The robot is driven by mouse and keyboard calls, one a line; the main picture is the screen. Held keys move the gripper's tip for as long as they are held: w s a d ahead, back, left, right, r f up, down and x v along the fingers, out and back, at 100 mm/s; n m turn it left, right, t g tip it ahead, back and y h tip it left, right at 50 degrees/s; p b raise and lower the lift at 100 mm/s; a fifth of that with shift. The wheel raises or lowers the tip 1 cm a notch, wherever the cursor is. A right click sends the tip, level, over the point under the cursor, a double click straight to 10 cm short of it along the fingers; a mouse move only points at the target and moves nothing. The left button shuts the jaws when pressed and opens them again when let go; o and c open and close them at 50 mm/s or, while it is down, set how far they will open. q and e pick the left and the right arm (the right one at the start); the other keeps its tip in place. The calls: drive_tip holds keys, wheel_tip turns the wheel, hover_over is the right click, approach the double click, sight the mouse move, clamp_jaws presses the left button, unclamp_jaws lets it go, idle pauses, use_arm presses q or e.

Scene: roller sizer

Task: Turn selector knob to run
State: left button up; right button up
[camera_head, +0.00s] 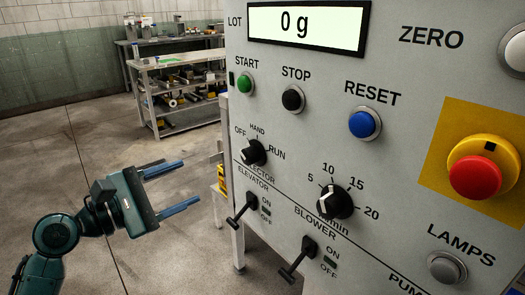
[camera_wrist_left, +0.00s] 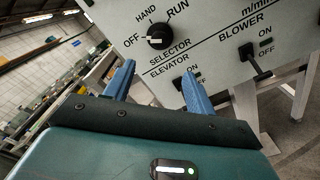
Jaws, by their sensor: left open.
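The black selector knob (camera_head: 253,153) sits on the grey control panel (camera_head: 300,120), with the labels OFF, HAND and RUN around it. In the left wrist view the knob (camera_wrist_left: 160,36) has a white mark on its left side, towards OFF. My left gripper (camera_head: 191,182) is open and empty, left of the panel, with its blue fingers pointing towards it. In the wrist view the fingers of this gripper (camera_wrist_left: 158,72) show below the knob, apart from it. My right gripper is not in view.
The elevator switch (camera_head: 242,208) and blower switch (camera_head: 298,258) stick out below the knob. A numbered dial (camera_head: 335,204) is to its right. A red emergency button (camera_head: 475,177) is at the far right. Workbenches (camera_head: 175,85) stand behind; the floor at left is clear.

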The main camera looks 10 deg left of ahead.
sight(244, 158)
use_arm(q)
drive_tip(key=x, duration=1.3)
drive_tip(key=shift+w+d+p, duration=0.25)
drive_tip(key=shift+w+p, duration=0.05)
drive_tip(key=shift+p, duration=0.1)
drive_tip(key=shift+c, duration=0.3)
drive_tip(key=c, duration=0.9)
